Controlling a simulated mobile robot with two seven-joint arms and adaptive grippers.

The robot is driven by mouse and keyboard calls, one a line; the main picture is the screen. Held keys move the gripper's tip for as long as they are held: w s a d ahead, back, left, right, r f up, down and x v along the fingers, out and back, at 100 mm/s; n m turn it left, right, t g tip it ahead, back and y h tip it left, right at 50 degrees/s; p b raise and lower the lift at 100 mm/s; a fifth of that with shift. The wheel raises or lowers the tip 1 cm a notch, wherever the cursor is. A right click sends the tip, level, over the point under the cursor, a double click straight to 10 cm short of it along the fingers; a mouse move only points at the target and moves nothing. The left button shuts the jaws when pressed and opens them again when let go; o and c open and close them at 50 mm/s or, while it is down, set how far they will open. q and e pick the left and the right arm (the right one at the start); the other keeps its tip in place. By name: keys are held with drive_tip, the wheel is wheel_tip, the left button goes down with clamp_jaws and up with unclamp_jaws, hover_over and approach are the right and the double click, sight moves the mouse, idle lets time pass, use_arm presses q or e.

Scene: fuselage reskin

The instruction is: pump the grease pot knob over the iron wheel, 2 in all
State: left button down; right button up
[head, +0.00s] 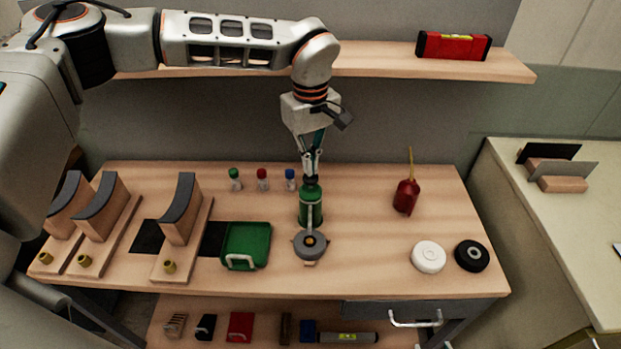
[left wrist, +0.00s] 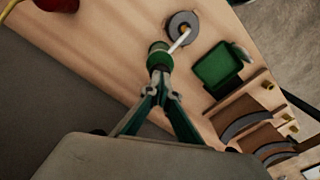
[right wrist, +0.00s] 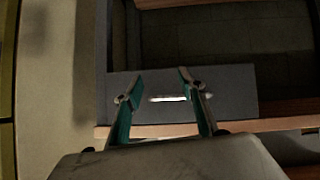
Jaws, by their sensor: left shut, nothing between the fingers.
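The green grease pot (head: 311,208) stands upright on the workbench, just behind the grey iron wheel (head: 310,245). In the left wrist view the pot (left wrist: 159,58) has a pale spout reaching over the wheel (left wrist: 183,27). My left gripper (head: 311,171) points straight down at the top of the pot, its fingers shut right at the knob. The fingertips hide the knob, and I cannot tell whether they touch it. My right gripper (right wrist: 158,78) shows only in the right wrist view, open and empty, facing a grey drawer front with a pale handle.
A green tray (head: 246,246) and wooden stands with curved dark tops (head: 182,222) are to the left. Several small capped bottles (head: 262,180) stand behind. A red oil can (head: 406,196), a white disc (head: 428,257) and a black disc (head: 472,255) are to the right.

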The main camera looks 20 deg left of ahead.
use_arm(q)
drive_tip(key=shift+f, duration=1)
drive_tip(key=shift+r, duration=0.15)
drive_tip(key=shift+r+p, duration=0.9)
drive_tip(key=shift+r, duration=0.35)
wheel_tip(320, 180, up, 3)
drive_tip(key=p, duration=0.2)
drive_tip(key=shift+p, duration=0.3)
drive_tip(key=shift+r+p, duration=0.35)
drive_tip(key=shift+r, duration=0.65)
